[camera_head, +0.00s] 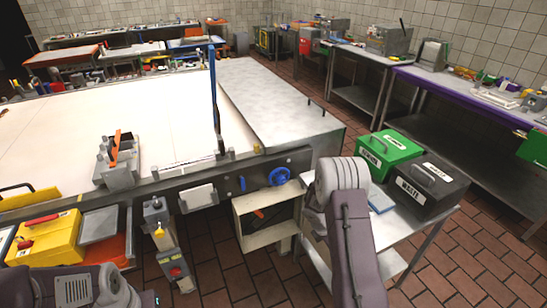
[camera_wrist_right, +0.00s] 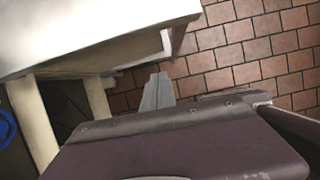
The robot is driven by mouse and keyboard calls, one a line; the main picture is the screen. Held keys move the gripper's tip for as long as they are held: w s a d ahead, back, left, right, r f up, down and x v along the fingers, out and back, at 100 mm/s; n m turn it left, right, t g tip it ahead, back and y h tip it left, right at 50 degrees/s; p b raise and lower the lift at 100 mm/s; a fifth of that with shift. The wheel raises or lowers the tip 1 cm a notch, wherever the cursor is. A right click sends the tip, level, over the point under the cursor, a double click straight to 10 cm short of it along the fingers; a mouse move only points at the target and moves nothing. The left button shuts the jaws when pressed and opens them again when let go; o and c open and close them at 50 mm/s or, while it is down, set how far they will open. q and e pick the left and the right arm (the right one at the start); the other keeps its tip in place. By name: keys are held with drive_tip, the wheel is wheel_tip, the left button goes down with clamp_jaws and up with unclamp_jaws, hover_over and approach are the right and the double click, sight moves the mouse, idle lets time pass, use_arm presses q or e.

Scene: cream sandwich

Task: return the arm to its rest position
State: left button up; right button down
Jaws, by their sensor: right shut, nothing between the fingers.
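My right arm shows in the head view as a mauve-grey link rising from the bottom edge to a rounded joint, in front of the small side table (camera_head: 415,228). Its gripper is hidden there. In the right wrist view my right gripper (camera_wrist_right: 157,92) shows as grey fingers together, shut and empty, over the floor beside a white surface. My left arm shows only as links at the bottom left of the head view; its gripper is out of view.
A green case (camera_head: 390,152) and a black case (camera_head: 433,187) stand on the side table. A large white worktable (camera_head: 165,115) fills the left, with a blue handwheel (camera_head: 279,177) on its front. A yellow toolbox (camera_head: 48,243) stands at lower left. The tiled floor (camera_head: 480,265) is open at right.

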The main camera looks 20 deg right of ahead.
drive_tip(key=w+a+r+t, duration=0.2)
drive_tip(key=w+a+r, duration=0.1)
drive_tip(key=w+r, duration=0.25)
drive_tip(key=s+a+r+m, duration=0.2)
drive_tip(key=s+a+r, duration=0.1)
drive_tip(key=a+r, duration=0.45)
drive_tip(key=s+a+m+y, duration=0.2)
drive_tip(key=s+a+m, duration=0.3)
drive_tip(key=s+m, duration=0.2)
drive_tip(key=s+a+r+m+g+y, duration=0.1)
drive_tip(key=s+a+m+y, duration=0.1)
drive_tip(key=s+a+m, duration=0.3)
drive_tip(key=s+m, duration=0.3)
drive_tip(key=m, duration=0.2)
drive_tip(key=shift+s+a+y, duration=0.15)
drive_tip(key=shift+s+y, duration=0.15)
